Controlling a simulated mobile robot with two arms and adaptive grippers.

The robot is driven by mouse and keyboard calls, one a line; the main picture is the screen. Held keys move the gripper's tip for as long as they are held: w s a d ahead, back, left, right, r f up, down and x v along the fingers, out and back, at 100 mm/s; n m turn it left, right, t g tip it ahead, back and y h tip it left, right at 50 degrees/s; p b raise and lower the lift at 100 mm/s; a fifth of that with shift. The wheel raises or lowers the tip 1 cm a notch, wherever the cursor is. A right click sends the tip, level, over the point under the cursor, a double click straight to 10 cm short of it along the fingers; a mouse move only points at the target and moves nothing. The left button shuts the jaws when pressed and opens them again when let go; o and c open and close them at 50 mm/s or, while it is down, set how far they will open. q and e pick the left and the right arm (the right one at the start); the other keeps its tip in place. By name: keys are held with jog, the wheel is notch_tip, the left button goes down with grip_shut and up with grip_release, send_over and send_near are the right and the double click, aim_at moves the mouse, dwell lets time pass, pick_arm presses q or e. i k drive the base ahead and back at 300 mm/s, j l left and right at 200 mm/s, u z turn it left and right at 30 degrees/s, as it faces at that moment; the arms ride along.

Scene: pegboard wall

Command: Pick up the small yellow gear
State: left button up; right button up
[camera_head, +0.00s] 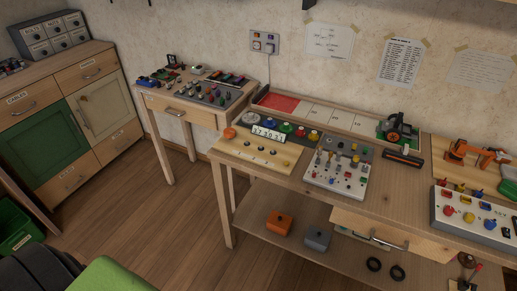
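A small yellow round piece (313,135), which looks like the small yellow gear, sits near the back right edge of a light wooden board (240,152) on the long workbench. It is at the right end of a row of coloured round pieces, beside a red one (300,131) and a green one (287,128). It is too small to make out teeth. An orange round piece (229,133) is at the board's left end. Neither of my grippers shows in the head view.
A white number display (268,132) stands by the round pieces. A panel of switches and knobs (337,176) lies just right of the board. An open drawer (390,238) juts from the workbench (400,190). A smaller table (205,118) stands to the left; floor between is clear.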

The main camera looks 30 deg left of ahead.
aim_at(312, 137)
jog(key=i+j+z, duration=0.2)
jog(key=i+j, duration=0.2)
jog(key=j, duration=0.2)
jog(key=i+j, duration=0.2)
jog(key=j, duration=0.15)
jog(key=i+j+z, duration=0.15)
jog(key=j, duration=0.2)
jog(key=i, duration=0.05)
